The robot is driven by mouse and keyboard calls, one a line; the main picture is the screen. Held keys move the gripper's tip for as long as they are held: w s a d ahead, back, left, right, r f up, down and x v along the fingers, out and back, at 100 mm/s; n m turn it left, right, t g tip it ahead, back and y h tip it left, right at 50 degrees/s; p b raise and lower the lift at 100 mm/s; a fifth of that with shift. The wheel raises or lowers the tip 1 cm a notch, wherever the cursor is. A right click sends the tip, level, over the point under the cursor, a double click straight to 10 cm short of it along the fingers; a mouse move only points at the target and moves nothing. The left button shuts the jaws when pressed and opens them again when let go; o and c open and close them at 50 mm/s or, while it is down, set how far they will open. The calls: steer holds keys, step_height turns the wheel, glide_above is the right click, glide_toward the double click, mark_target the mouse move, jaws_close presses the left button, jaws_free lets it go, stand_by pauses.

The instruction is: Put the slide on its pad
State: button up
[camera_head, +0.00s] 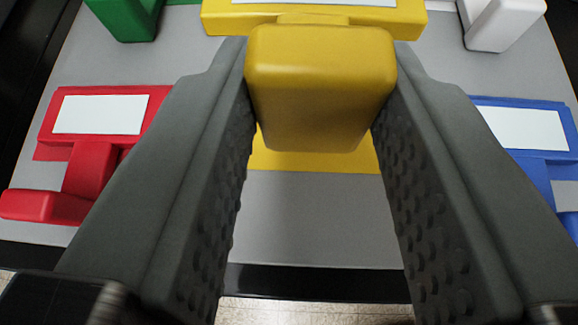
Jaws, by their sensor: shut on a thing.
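The yellow slide (320,85) has a thick rounded grip block at upper centre, with a wide yellow bar bearing a white label behind it. My gripper (320,70) is shut on this block, with one dark finger on each side. A flat yellow pad (315,161) shows on the grey board just below and beside the block. The block hides part of the pad. I cannot tell whether the slide touches the pad or is held above it.
A red piece (88,150) with a white label stands at left and a similar blue piece (540,150) at right. A green piece (125,15) and a white piece (498,22) are at the top. The grey board (310,220) is bare in front, ending at a dark edge.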

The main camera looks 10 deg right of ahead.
mark_target(304, 192)
steer(key=shift+f, duration=3.2)
steer(key=o, duration=1)
steer(key=shift+f, duration=0.1)
steer(key=shift+c, duration=0.2)
steer(key=shift+s+r, duration=0.15)
steer(key=shift+r, duration=0.05)
steer(key=v, duration=1.1)
steer(key=shift+s, duration=0.3)
steer(key=shift+a+r, duration=0.1)
steer(key=shift+r, duration=0.05)
